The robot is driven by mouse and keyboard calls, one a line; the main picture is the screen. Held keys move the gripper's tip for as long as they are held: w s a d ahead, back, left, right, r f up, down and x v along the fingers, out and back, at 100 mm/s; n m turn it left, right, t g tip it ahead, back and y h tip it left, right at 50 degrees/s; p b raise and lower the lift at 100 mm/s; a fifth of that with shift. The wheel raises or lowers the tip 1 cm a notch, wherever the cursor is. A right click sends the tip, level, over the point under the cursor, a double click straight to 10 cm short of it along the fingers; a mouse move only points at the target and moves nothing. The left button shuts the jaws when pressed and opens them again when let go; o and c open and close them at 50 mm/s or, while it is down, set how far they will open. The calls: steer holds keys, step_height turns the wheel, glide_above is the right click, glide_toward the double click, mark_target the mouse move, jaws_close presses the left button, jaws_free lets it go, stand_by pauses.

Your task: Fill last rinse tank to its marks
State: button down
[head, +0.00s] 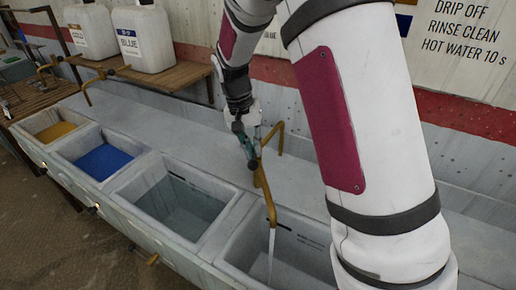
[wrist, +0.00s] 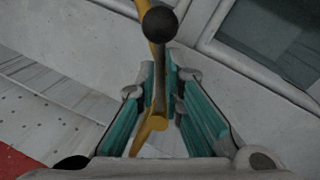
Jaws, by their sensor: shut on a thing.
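The last rinse tank (head: 232,262) is the grey basin at the lower right in the head view, partly hidden by my arm. A dark mark (head: 284,225) shows on its inner back wall. The brass tap (head: 263,185) stands behind it, and a thin water stream (head: 271,245) falls from its spout into the tank. The water level is hard to tell. My gripper (head: 251,147) is at the tap. In the wrist view its teal-padded fingers close around the tap lever (wrist: 159,75), which ends in a black ball knob (wrist: 160,23).
To the left are a tank of clear water (head: 180,205), a blue tank (head: 105,162) and a yellow tank (head: 55,131). White jugs (head: 147,40) stand on a wooden shelf (head: 172,77) behind. A wall sign reads drip off, rinse clean, hot water 10 s.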

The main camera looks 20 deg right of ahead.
steer(key=shift+w+a+m, duration=0.25)
steer(key=shift+a+m, duration=0.05)
steer(key=shift+m, duration=0.35)
steer(key=shift+w+a+m, duration=0.25)
steer(key=shift+m, duration=0.4)
steer(key=c, duration=1.7)
jaws_free()
steer(key=r, duration=0.4)
steer(key=w+a+r, duration=0.1)
steer(key=r, duration=0.6)
steer(key=shift+w+a+r, duration=0.35)
